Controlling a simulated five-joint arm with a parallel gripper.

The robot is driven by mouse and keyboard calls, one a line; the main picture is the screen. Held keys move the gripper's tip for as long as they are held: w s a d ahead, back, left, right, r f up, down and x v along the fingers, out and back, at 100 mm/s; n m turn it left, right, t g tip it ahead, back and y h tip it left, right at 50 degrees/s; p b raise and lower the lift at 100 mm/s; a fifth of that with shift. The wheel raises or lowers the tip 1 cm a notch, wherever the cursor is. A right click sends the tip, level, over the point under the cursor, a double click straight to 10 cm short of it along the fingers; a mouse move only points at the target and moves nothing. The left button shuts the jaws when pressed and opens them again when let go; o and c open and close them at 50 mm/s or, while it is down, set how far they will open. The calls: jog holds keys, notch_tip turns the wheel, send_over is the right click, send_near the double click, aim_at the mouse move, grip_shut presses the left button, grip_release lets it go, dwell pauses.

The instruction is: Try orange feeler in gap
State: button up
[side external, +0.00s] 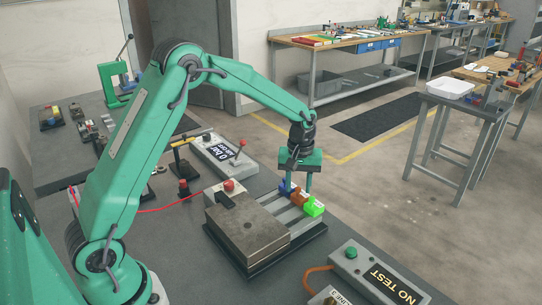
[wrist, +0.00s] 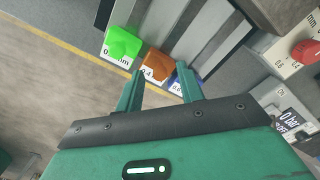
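The orange feeler (side external: 299,197) sits in a row between the green feeler (side external: 313,207) and the blue feeler (side external: 286,188), at the end of a grey slotted rack. My gripper (side external: 298,186) points down just above this row. In the wrist view the orange feeler (wrist: 158,63), with a white label that seems to read 0.4, lies between my two spread fingertips (wrist: 160,70). The right finger partly covers the blue feeler (wrist: 188,84); the green feeler (wrist: 123,42) is left of the fingers. I cannot tell whether the fingers touch the orange feeler. No gap is clearly visible.
A brown-grey metal block (side external: 245,222) with a red knob (side external: 228,185) stands beside the rack. A grey panel (side external: 222,155) with a 0 bar sign is behind it. A control box (side external: 372,273) reading NO TEST with a green button is at front right. Open floor lies beyond.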

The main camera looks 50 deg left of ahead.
aim_at(289, 206)
grip_shut()
jog(key=shift+s, duration=1.5)
grip_release()
